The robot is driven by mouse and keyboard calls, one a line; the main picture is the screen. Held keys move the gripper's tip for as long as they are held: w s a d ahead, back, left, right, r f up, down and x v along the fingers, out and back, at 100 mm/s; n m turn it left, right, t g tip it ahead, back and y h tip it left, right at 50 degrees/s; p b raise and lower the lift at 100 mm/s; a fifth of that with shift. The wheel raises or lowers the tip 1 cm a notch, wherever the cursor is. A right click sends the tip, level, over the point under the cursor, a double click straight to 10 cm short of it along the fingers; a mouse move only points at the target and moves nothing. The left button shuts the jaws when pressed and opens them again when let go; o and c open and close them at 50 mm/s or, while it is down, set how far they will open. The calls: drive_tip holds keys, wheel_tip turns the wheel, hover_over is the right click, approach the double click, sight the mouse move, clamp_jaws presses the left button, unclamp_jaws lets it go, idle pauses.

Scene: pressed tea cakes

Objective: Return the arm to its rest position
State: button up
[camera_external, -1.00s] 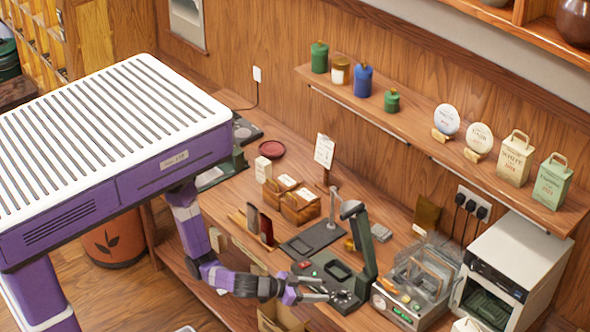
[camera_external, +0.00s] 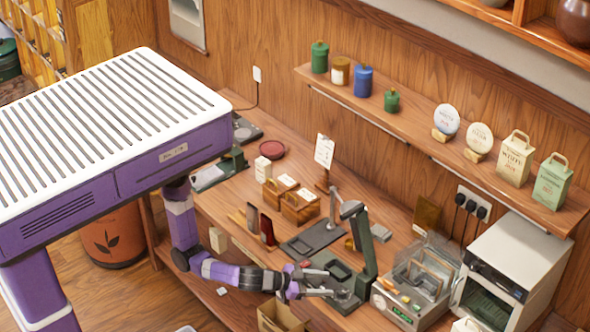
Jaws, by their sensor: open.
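My purple and black arm (camera_external: 235,275) reaches from under my body toward the wooden counter. My gripper (camera_external: 320,293) is open at the front edge of the counter, by the base of a dark green press (camera_external: 361,250). Nothing shows between its fingers. The fingers partly overlap the press base in this view, so I cannot tell whether they touch it.
The counter (camera_external: 215,203) also holds wooden boxes (camera_external: 300,206), a grey stand (camera_external: 312,238) and a clear-sided machine (camera_external: 412,285). A white oven (camera_external: 515,262) stands at the right. A wall shelf (camera_external: 420,140) carries jars and bags.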

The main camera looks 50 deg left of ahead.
drive_tip(key=shift+w+a+f+m+h+p, duration=0.1)
drive_tip(key=shift+w+a+m+h+p, duration=0.3)
drive_tip(key=shift+w+a+m+p, duration=0.6)
drive_tip(key=shift+r+m+h+p, duration=0.3)
drive_tip(key=shift+m+p, duration=0.2)
drive_tip(key=shift+p, duration=0.15)
drive_tip(key=shift+a+r+m+h+p, duration=0.2)
drive_tip(key=shift+r+m+h+p, duration=0.2)
drive_tip(key=shift+r+p, duration=0.3)
drive_tip(key=shift+s+a+r+p, duration=0.2)
drive_tip(key=shift+a+r+p, duration=0.2)
drive_tip(key=shift+a+p, duration=0.05)
drive_tip(key=shift+s+a+r+p, duration=0.2)
drive_tip(key=shift+a+r+p, duration=0.15)
drive_tip(key=shift+a+p, duration=0.1)
drive_tip(key=s+a+f+n+y+b, duration=0.1)
drive_tip(key=s+a+n+y+b, duration=0.1)
drive_tip(key=a, duration=1.1)
drive_tip(key=s+a+f+n+t+y+b, duration=0.1)
drive_tip(key=s+a+f+n+y+b, duration=0.1)
drive_tip(key=a, duration=1.1)
drive_tip(key=s+a+f+n+t+y+b, duration=0.1)
drive_tip(key=a+n, duration=0.6)
drive_tip(key=a, duration=0.7)
drive_tip(key=s+f+y+b, duration=0.1)
drive_tip(key=s+y+b, duration=0.1)
drive_tip(key=y+b, duration=0.1)
drive_tip(key=shift+s+f+y+b, duration=0.2)
drive_tip(key=shift+s+y+b, duration=0.2)
drive_tip(key=shift+b, duration=0.4)
